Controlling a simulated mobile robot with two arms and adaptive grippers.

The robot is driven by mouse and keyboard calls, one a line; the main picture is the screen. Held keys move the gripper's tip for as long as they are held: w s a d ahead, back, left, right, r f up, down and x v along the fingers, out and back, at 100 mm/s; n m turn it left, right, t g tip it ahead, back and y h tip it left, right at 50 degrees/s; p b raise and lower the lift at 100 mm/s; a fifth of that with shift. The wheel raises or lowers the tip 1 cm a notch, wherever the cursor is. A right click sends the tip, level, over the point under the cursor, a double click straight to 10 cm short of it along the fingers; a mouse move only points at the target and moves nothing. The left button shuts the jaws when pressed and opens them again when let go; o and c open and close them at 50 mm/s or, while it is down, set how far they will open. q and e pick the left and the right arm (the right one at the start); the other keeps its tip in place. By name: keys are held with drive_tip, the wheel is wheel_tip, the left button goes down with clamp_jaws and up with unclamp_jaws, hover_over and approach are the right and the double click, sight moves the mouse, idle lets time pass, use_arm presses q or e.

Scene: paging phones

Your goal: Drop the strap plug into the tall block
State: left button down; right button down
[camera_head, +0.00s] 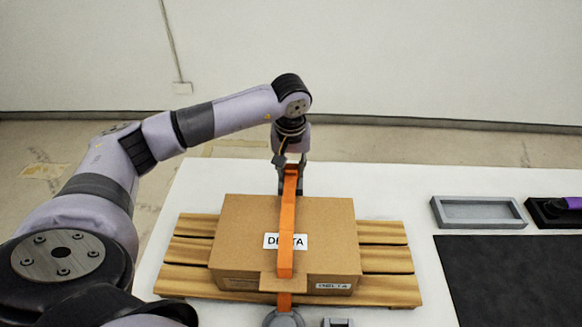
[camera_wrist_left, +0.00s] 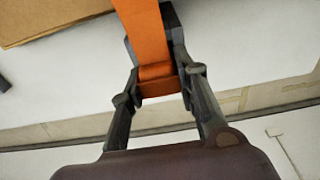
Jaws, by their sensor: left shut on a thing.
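An orange strap (camera_head: 287,235) runs over a cardboard box (camera_head: 330,225) from its near side to its far side. My left gripper (camera_head: 290,180) is beyond the box's far edge, pointing down, shut on the strap's far end. In the left wrist view the gripper (camera_wrist_left: 160,77) has a finger on each side of the orange plug end (camera_wrist_left: 157,86). A dark grey block (camera_wrist_left: 174,22), which looks like the tall block, shows partly behind the strap there. The strap hides much of it, and I cannot tell whether the plug is in it. My right gripper is not in view.
The box sits on a slatted wooden pallet (camera_head: 390,262) on a white table (camera_head: 385,185). A grey round part (camera_head: 283,319) and a small grey part (camera_head: 337,322) are at the near edge. A grey tray (camera_head: 480,222) and a black mat (camera_head: 510,275) lie right.

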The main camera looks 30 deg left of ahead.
sight(291, 171)
use_arm(q)
drive_tip(key=shift+f+b, duration=0.45)
drive_tip(key=shift+f, duration=0.1)
drive_tip(key=c, duration=1.5)
unclamp_jaws()
drive_tip(key=shift+s+d+r+p, duration=0.1)
drive_tip(key=shift+s+r+p, duration=0.1)
drive_tip(key=shift+r+p, duration=1.25)
drive_tip(key=shift+s+d+r+p, duration=0.15)
drive_tip(key=shift+r+p, duration=0.55)
drive_tip(key=shift+r, duration=1.5)
drive_tip(key=shift+s+d+r+p, duration=0.1)
drive_tip(key=shift+s+r+p, duration=0.1)
drive_tip(key=shift+r+p, duration=1.25)
drive_tip(key=shift+r+b, duration=0.4)
drive_tip(key=shift+b, duration=0.05)
